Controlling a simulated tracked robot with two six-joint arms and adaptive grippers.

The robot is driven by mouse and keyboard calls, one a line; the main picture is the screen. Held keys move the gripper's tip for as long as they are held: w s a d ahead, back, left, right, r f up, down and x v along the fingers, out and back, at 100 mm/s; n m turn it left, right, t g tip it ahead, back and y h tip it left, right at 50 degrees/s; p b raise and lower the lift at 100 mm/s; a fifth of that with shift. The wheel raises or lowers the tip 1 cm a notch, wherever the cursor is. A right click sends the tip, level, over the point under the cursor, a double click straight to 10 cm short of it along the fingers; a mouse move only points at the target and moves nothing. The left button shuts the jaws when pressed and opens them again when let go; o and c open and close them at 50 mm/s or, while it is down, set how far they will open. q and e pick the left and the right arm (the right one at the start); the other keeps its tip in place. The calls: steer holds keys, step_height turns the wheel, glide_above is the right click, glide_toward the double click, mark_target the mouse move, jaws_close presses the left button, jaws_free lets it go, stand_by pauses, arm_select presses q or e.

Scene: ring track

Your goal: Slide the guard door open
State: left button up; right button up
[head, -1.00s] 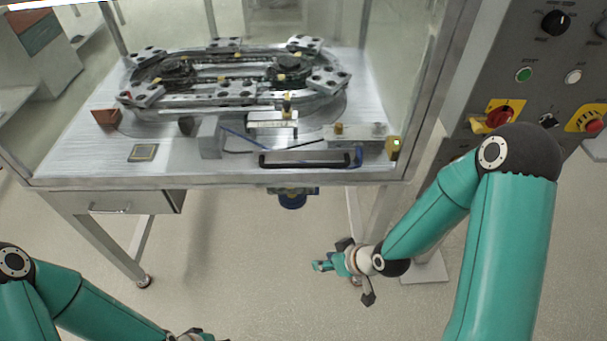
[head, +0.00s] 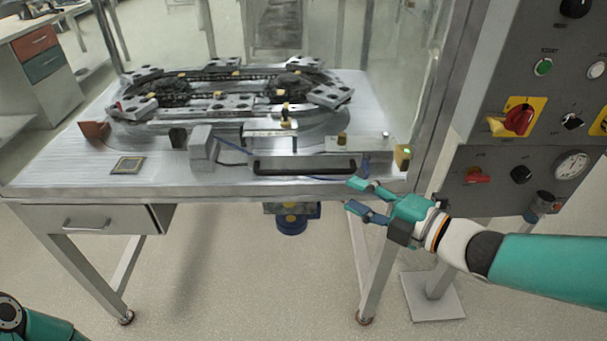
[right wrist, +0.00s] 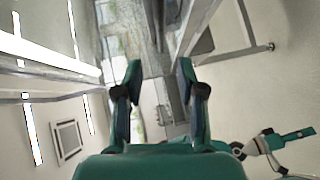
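The guard door seems to be the clear front panel of the ring track's enclosure; its edges are hard to make out. A long black handle (head: 305,166) runs along its bottom, above the table's front edge. My right gripper (head: 354,194) is open and empty, just in front of the table edge, right of and slightly below the handle. In the right wrist view its two fingers (right wrist: 158,75) stand apart with nothing between them. My left gripper (right wrist: 292,148) shows small in the right wrist view; its fingers look spread. It is outside the head view.
The ring track (head: 235,97) stands on the metal table (head: 60,165). A control panel (head: 530,120) with knobs stands at right. A drawer (head: 90,219) is under the table at left.

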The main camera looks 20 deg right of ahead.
mark_target(309, 174)
arm_select(q)
steer(key=shift+f, duration=0.35)
arm_select(e)
steer(key=x, duration=1.3)
steer(key=shift+w+a+f, duration=0.1)
steer(key=shift+w, duration=0.2)
jaws_close()
